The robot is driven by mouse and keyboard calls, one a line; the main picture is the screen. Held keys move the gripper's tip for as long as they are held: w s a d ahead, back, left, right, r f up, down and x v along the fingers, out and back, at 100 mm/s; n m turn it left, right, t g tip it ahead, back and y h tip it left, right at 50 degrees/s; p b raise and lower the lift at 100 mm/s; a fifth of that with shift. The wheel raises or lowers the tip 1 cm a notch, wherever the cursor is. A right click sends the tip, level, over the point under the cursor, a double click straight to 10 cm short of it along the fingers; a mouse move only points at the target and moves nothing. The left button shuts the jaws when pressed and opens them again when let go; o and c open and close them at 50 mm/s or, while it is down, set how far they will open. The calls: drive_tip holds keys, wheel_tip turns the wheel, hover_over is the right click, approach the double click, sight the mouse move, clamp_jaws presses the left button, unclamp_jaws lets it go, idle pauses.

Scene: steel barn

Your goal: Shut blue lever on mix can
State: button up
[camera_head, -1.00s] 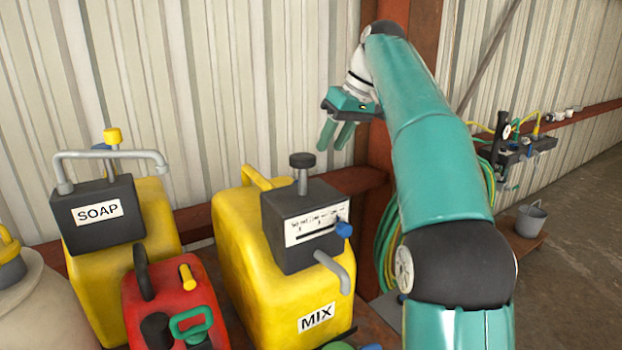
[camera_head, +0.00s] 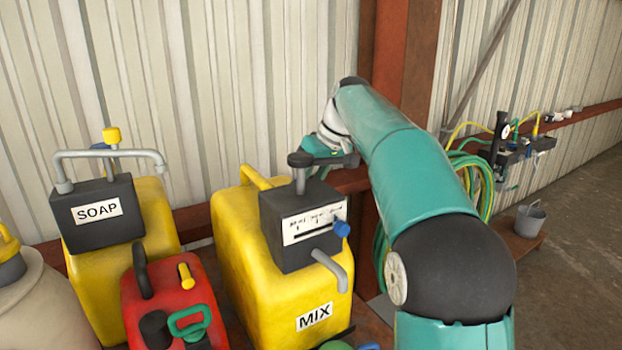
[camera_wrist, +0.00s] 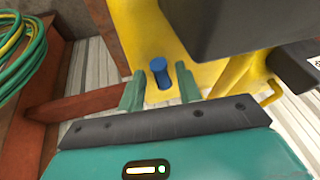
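The yellow mix can (camera_head: 240,240), labelled MIX, stands at the middle with a dark box (camera_head: 285,215) on top. A blue knob (camera_head: 341,228) sits at the right end of the slot on the box's front face. In the wrist view, a blue peg (camera_wrist: 159,72) stands against the yellow can (camera_wrist: 145,35); I cannot tell whether it is that same knob. My gripper (camera_wrist: 159,80) is open, with the blue peg showing between its two teal fingers; contact cannot be made out. In the head view, my gripper is behind the box, its fingers hidden.
The yellow soap can (camera_head: 155,210) and a red can (camera_head: 170,290) stand at the left. A dark cap on a post (camera_head: 301,165) rises from the mix box near my gripper. A rust-red column (camera_head: 400,80) and coiled hose (camera_wrist: 22,45) are close by.

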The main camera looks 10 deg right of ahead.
clamp_jaws()
drive_tip(key=shift+s+a+m+t+h, duration=0.15)
drive_tip(key=shift+a+m+t, duration=0.05)
drive_tip(key=shift+m, duration=0.35)
drive_tip(key=shift+s+a+m+t+h, duration=0.1)
drive_tip(key=shift+a+m+t+h, duration=0.1)
drive_tip(key=shift+m, duration=0.35)
drive_tip(key=shift+o, duration=0.7)
unclamp_jaws()
drive_tip(key=v, duration=1.4)
drive_tip(key=shift+w+f, duration=0.1)
